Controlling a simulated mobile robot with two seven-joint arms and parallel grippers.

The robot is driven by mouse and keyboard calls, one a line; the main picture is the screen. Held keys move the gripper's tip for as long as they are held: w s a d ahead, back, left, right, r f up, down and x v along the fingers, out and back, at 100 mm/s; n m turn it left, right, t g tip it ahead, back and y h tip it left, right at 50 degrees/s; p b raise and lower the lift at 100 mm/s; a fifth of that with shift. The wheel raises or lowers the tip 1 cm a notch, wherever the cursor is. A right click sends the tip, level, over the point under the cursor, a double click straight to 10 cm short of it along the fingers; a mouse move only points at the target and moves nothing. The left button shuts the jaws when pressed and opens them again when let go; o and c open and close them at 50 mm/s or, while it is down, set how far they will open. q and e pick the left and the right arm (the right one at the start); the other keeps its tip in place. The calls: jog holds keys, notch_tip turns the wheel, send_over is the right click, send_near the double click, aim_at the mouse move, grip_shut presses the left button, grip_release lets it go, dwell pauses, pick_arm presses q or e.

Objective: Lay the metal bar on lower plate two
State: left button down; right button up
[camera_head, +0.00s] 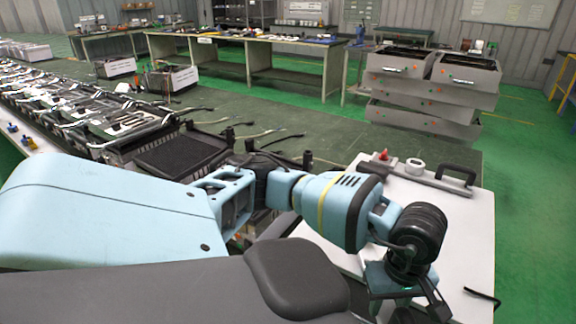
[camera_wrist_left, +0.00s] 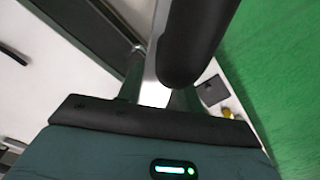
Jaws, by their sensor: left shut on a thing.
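My left gripper (camera_head: 420,300) is low at the right of the head view, over the front of the white table. In the left wrist view it is shut on a silver metal bar (camera_wrist_left: 153,88), seen narrowly between its jaws. A rounded black part (camera_wrist_left: 200,35) hides much of the grip. In the head view my wrist hides the held piece. A row of open dark trays with metal parts stands at the left; the nearest has a black plate (camera_head: 180,154). I cannot tell which plate is lower plate two. My right gripper is not in view.
The white table (camera_head: 470,230) holds a grey tool with a black handle (camera_head: 457,172), a white ring (camera_head: 414,166) and a red-topped piece (camera_head: 383,156) at its back. A black hooked piece (camera_head: 483,297) lies at its right edge. Loose cables lie behind the trays.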

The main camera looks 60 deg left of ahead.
aim_at(386, 323)
pick_arm(q)
jog(key=m, duration=0.3)
jog(key=s+d+m+p, duration=0.1)
jog(key=shift+s+d+r, duration=0.1)
jog(key=shift+r, duration=0.15)
jog(key=m, duration=0.2)
jog(key=s+d+m+p, duration=0.1)
jog(key=m, duration=0.2)
jog(key=s+m, duration=0.1)
jog(key=m, duration=0.1)
jog(key=shift+d+r, duration=0.15)
jog(key=shift+d, duration=0.2)
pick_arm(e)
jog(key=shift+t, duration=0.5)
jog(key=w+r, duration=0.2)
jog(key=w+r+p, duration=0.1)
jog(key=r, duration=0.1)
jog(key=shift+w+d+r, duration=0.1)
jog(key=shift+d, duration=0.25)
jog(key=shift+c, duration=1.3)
pick_arm(q)
jog(key=m, duration=0.2)
jog(key=shift+s+d+m, duration=0.15)
jog(key=shift+s+m, duration=0.15)
jog(key=shift+s, duration=0.05)
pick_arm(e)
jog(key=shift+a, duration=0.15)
